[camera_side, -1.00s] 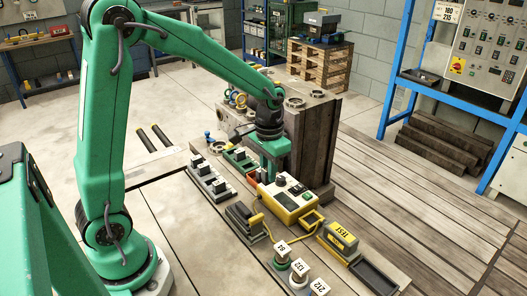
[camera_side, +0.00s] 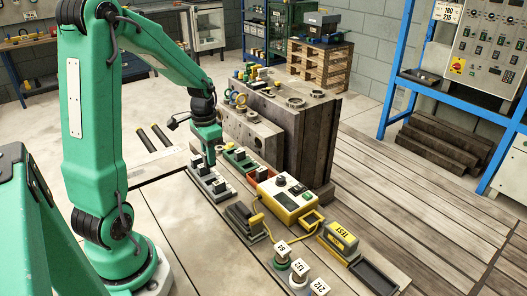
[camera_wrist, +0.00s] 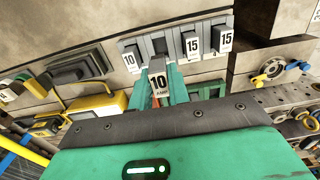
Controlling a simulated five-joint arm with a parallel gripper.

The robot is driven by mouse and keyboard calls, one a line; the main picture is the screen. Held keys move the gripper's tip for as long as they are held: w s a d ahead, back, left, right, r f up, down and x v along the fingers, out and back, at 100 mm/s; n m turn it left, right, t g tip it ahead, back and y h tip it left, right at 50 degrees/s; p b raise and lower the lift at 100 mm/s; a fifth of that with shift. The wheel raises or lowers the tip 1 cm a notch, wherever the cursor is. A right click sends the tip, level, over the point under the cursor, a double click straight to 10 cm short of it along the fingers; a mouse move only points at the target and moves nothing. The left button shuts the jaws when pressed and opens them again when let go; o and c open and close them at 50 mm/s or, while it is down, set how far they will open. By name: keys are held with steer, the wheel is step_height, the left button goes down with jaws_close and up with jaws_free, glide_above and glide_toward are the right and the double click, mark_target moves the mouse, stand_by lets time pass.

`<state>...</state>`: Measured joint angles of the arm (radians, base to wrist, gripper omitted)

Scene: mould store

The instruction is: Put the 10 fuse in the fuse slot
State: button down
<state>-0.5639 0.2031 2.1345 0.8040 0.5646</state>
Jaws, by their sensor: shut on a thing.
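My gripper (camera_wrist: 157,92) is shut on a fuse marked 10 (camera_wrist: 158,78), which stands between its green fingers in the wrist view. Just beyond it is a grey fuse block (camera_wrist: 173,38). In that block are another fuse marked 10 (camera_wrist: 130,62) and two marked 15 (camera_wrist: 192,44) (camera_wrist: 225,40). A bare slot (camera_wrist: 159,46) shows between the 10 and the nearer 15. In the side view my gripper (camera_side: 211,161) is low over the grey block (camera_side: 222,196). The fuse's lower end is hidden, so I cannot tell whether it touches the block.
A yellow tester (camera_side: 286,203) stands right of the block, with a green tray (camera_side: 240,158) and an orange tray (camera_side: 260,174) behind. A large metal mould (camera_side: 310,125) rises behind these. Several numbered pegs (camera_side: 300,268) stand at the front.

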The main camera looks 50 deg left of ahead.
steer(key=shift+f, duration=0.2)
steer(key=shift+f, duration=2.55)
steer(key=shift+s+f, duration=0.1)
steer(key=shift+f, duration=0.9)
stand_by(0.9)
steer(key=c, duration=1.3)
jaws_free()
steer(key=shift+o, duration=0.2)
steer(key=shift+r, duration=0.1)
steer(key=shift+r, duration=3.7)
